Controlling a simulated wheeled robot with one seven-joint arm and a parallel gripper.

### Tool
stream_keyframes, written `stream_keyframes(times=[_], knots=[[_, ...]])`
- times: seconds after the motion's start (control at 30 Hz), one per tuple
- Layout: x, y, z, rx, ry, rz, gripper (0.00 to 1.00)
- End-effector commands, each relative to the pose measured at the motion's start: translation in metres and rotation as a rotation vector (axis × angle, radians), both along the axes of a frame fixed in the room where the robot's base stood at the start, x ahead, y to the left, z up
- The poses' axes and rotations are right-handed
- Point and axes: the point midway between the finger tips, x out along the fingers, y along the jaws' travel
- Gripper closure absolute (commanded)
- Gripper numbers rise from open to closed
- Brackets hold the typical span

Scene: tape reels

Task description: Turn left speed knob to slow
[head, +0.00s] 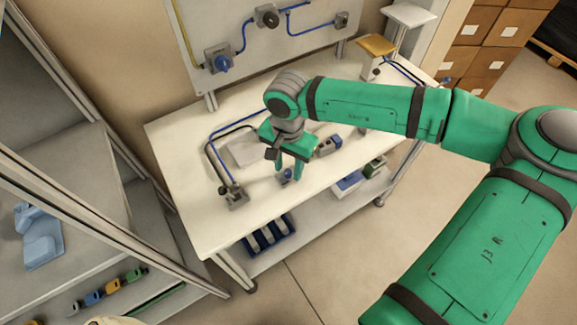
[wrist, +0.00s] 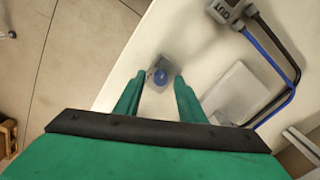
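In the wrist view my gripper (wrist: 159,78) is open, one finger on each side of the knob. I cannot tell whether the fingers touch it. Another blue knob (head: 223,64) is on the upright back panel. No knob labels are readable.
The white table (head: 185,150) carries a pale flat block (head: 243,150), a grey connector box (head: 236,197) with blue and black cables, and a grey-blue device (head: 328,146) right of my gripper. A blue crate (head: 250,245) stands on the lower shelf.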

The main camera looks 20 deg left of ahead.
Motion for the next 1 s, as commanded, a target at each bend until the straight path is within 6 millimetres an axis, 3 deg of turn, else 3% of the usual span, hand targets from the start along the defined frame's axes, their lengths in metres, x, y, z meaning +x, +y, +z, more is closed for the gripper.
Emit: stream_keyframes(times=[0.6, 1.0], knots=[[0.001, -0.001, 0.095, 0.000, -0.002, -0.002, 0.64], [0.000, -0.001, 0.105, -0.001, 0.000, 0.000, 0.64]])
